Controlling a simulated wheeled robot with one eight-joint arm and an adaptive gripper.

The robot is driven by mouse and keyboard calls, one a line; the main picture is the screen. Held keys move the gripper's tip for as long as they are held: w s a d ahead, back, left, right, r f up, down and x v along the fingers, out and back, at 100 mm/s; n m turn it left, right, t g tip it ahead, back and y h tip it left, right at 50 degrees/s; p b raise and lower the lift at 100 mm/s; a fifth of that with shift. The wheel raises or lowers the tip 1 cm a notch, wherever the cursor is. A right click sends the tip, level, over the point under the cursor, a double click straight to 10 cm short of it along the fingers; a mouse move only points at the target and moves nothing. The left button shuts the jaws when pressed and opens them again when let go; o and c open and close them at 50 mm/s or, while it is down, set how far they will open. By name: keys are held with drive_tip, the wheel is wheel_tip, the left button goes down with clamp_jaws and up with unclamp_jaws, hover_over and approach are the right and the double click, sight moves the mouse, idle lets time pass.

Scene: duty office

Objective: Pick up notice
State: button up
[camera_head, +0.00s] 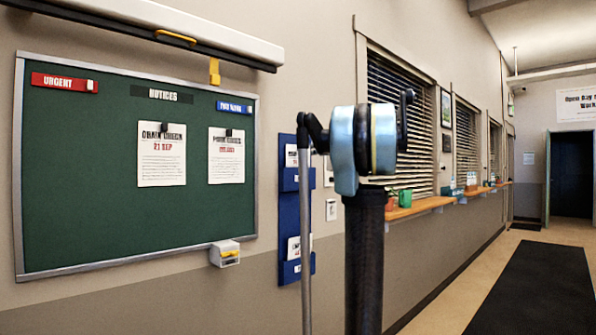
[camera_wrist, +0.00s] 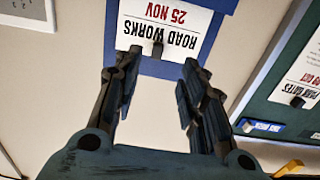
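A white notice reading "ROAD WORKS 25 NOV" (camera_wrist: 182,22) appears upside down at the top of the wrist view, against a blue wall holder (camera_wrist: 150,67). A small dark clip or tab sits at the notice's edge. My gripper (camera_wrist: 160,60) is open and empty, with one finger on each side of that tab. I cannot tell whether the fingers touch the paper. In the head view, the blue holder (camera_head: 287,190) hangs right of the board with white papers in it, partly hidden by my arm. Two other notices, "DRAIN CHECK" (camera_head: 162,160) and "PARK GATES" (camera_head: 226,160), hang on the green board (camera_head: 80,220).
The board carries a red "URGENT" label (camera_head: 62,82) and a blue label (camera_head: 234,107). A small white box (camera_head: 225,254) is at its lower edge. A wooden ledge (camera_head: 420,207) with a green mug (camera_head: 405,198) runs under the blinds. The floor with the dark mat (camera_head: 535,290) is clear.

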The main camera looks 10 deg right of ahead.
sight(291, 150)
drive_tip(key=x, duration=1)
drive_tip(key=shift+w, duration=0.15)
drive_tip(key=shift+f, duration=0.1)
clamp_jaws()
